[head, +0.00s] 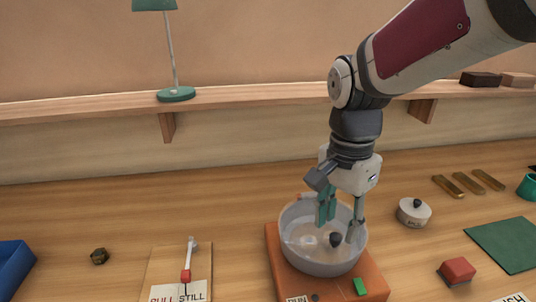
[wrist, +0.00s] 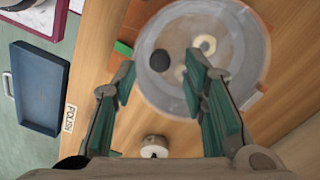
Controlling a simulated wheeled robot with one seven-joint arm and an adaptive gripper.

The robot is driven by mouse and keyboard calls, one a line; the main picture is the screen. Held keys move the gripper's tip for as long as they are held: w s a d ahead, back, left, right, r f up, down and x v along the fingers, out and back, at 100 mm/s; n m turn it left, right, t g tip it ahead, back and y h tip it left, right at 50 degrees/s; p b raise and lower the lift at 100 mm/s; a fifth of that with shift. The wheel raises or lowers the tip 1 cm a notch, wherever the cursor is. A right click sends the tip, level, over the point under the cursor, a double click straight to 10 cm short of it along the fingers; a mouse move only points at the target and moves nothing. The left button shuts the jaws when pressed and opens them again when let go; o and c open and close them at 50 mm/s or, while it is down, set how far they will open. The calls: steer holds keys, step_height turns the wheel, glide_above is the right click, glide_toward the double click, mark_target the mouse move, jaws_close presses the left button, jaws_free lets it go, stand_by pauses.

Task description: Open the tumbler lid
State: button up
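The tumbler is a grey, see-through round drum (head: 292,255) on an orange base (head: 372,284); it also shows in the wrist view (wrist: 238,85). A dark round knob (head: 336,240) shows within the drum's outline, off its middle, also in the wrist view (wrist: 160,60). I cannot tell whether it sits on a clear lid or lies inside. Pale ring-like pieces (wrist: 206,44) show through the drum. My gripper (head: 339,233) points down over the drum, fingers apart and empty. In the wrist view its fingertips (wrist: 160,72) stand either side of the knob.
A white round pot with a dark knob (head: 414,214) stands right of the tumbler. A red block (head: 457,270), brass bars (head: 468,184) and a green mat (head: 505,243) lie further right. A lever board (head: 168,275) is left, with a blue tray (head: 14,265) beyond.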

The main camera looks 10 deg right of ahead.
steer(key=shift+f, duration=1.35)
steer(key=shift+c, duration=0.4)
jaws_close()
steer(key=shift+r, duration=0.15)
